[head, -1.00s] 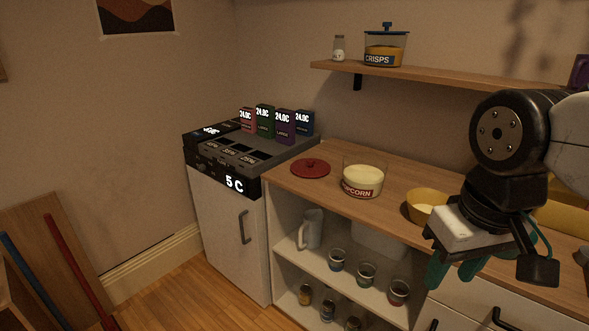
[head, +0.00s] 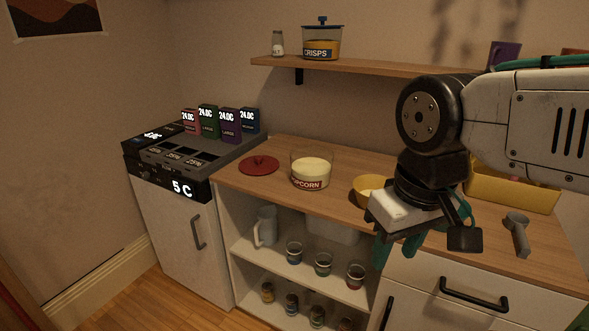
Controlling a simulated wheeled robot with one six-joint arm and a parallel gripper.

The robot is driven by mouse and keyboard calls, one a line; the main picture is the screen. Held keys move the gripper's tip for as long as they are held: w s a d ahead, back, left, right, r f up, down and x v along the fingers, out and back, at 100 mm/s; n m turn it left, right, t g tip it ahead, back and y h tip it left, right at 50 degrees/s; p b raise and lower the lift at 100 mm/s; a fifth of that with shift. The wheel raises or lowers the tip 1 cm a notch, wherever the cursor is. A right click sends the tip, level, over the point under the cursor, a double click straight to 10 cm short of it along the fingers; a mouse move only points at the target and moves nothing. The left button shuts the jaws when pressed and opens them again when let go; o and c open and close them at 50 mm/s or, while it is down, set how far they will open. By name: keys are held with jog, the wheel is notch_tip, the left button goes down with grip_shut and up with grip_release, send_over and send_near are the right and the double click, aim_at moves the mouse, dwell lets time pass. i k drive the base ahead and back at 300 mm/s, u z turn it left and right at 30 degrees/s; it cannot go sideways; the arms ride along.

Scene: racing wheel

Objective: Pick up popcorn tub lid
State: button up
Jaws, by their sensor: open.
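The popcorn tub lid (head: 259,166) is a flat dark red disc with a small knob. It lies on the wooden counter, left of the popcorn tub. The popcorn tub (head: 311,172) is clear, stands upright with its top uncovered, and holds pale yellow contents. My gripper (head: 398,248) is on the right, with green fingers pointing down in front of the counter edge. It is well to the right of the lid and apart from it. The fingers are open, and I see nothing between them.
A yellow bowl (head: 368,187) sits behind my gripper, and a grey scoop (head: 517,234) and yellow bin (head: 515,194) lie to the right. The black machine (head: 170,160) with coloured boxes stands left of the lid. A shelf (head: 370,67) with a crisps jar (head: 322,42) hangs above.

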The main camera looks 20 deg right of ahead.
aim_at(256, 164)
jog(key=u, duration=0.65)
jog(key=i, duration=0.65)
jog(key=u, duration=0.7)
jog(key=i, duration=1.3)
jog(key=z, duration=1)
jog(key=i, duration=0.3)
jog(key=z, duration=0.35)
